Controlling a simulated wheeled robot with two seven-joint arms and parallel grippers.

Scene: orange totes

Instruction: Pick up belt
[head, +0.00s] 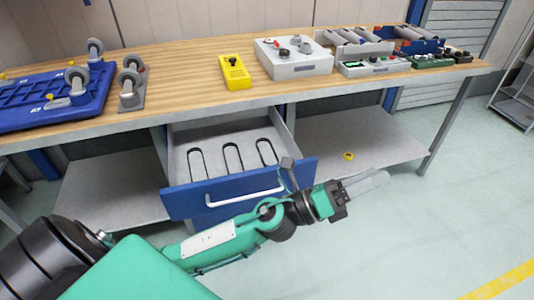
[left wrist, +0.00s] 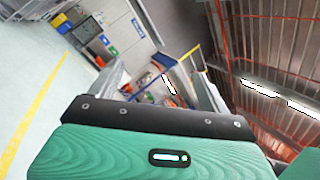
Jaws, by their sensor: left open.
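Three dark U-shaped belts lie in a row in the open drawer: a left belt (head: 197,151), a middle belt (head: 233,145) and a right belt (head: 267,141). The drawer (head: 221,182) has a blue front and hangs open under the table. My left gripper (head: 370,184) is open, to the right of the drawer and apart from the belts, with its fingers pointing right. No belt shows between its fingers. The left wrist view shows no belt. My right gripper is not in view.
A wooden table (head: 190,100) carries a blue caster base (head: 45,115), a yellow meter (head: 234,72), a grey control box (head: 292,67) and other devices. A yellow ring (head: 348,156) lies on the lower shelf (head: 385,145).

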